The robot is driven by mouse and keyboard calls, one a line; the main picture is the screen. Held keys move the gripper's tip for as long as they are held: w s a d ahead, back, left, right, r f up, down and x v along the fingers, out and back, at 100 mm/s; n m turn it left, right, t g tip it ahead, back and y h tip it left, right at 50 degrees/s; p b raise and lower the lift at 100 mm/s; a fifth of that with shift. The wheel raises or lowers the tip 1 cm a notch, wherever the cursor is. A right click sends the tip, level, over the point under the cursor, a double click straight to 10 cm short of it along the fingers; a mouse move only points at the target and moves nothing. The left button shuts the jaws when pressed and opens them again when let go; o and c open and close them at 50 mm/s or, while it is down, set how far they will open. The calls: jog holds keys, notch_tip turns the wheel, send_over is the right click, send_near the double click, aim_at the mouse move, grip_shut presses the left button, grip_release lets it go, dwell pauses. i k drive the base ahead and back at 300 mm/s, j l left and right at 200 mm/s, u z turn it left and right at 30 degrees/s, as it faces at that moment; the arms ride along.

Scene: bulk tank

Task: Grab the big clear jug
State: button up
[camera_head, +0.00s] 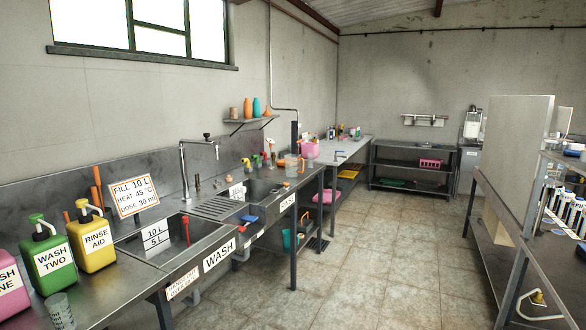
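A clear jug-like vessel (291,165) stands upright at the far end of the sink counter, beyond the rear basin and near the pink container. It is small in the view, and I cannot make out its handle or any contents clearly. A smaller clear beaker or cup (60,311) with markings stands at the near left of the counter, in front of the green bottle. My gripper is not in view.
The steel sink counter (128,262) runs along the left wall. Green (48,258) and yellow (91,240) pump bottles stand on it. A tall tap (183,165) rises behind the basins. A metal bench (508,250) stands right. The tiled floor (375,255) between is clear.

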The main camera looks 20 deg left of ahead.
aim_at(291, 160)
jog(key=i+u, duration=0.2)
jog(key=i, duration=1.35)
jog(key=i+u, duration=0.2)
jog(key=i, duration=0.25)
jog(key=i+l+u, duration=0.2)
jog(key=i, duration=0.2)
jog(key=i+l+u, duration=0.2)
jog(key=i, duration=0.25)
jog(key=i+l+u, duration=0.2)
jog(key=i+l, duration=0.1)
jog(key=i, duration=0.1)
